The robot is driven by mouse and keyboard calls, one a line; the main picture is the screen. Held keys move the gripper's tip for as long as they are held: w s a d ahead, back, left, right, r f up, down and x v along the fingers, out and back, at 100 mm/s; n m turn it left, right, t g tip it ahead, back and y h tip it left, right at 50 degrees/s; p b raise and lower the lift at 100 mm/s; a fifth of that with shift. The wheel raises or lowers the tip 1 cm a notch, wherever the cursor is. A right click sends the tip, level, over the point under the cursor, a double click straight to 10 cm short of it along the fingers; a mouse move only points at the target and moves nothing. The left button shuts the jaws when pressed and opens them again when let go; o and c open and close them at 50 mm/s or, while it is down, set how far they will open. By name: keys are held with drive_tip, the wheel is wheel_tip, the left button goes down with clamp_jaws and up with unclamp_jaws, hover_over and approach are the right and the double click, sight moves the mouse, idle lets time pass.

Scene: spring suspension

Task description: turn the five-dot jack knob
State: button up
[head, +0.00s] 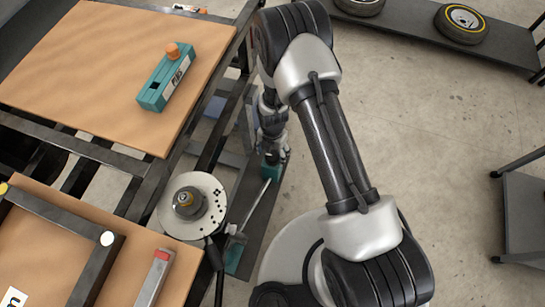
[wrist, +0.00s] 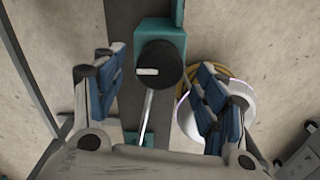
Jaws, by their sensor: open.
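A round black knob (wrist: 165,58) with a white mark sits on a teal block (wrist: 150,32) in the wrist view. No dots can be made out on it, so I cannot tell whether it is the five-dot one. My gripper (wrist: 161,74) is open, with one blue-padded finger on each side of the knob and a clear gap to both sides. In the head view my gripper (head: 272,132) points down above the teal block (head: 272,170) beside the bench. The knob is not clearly seen there.
A silver rod (wrist: 147,115) runs from near the knob toward my palm. A white round part (wrist: 215,115) lies by the right finger. A perforated disc (head: 205,188) stands at the bench edge. A teal box with an orange cap (head: 168,78) rests on the wooden top (head: 90,70).

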sight(273, 155)
drive_tip(key=shift+f+b, duration=0.35)
drive_tip(key=shift+f, duration=1.35)
drive_tip(key=shift+c, duration=0.6)
drive_tip(key=c, duration=0.9)
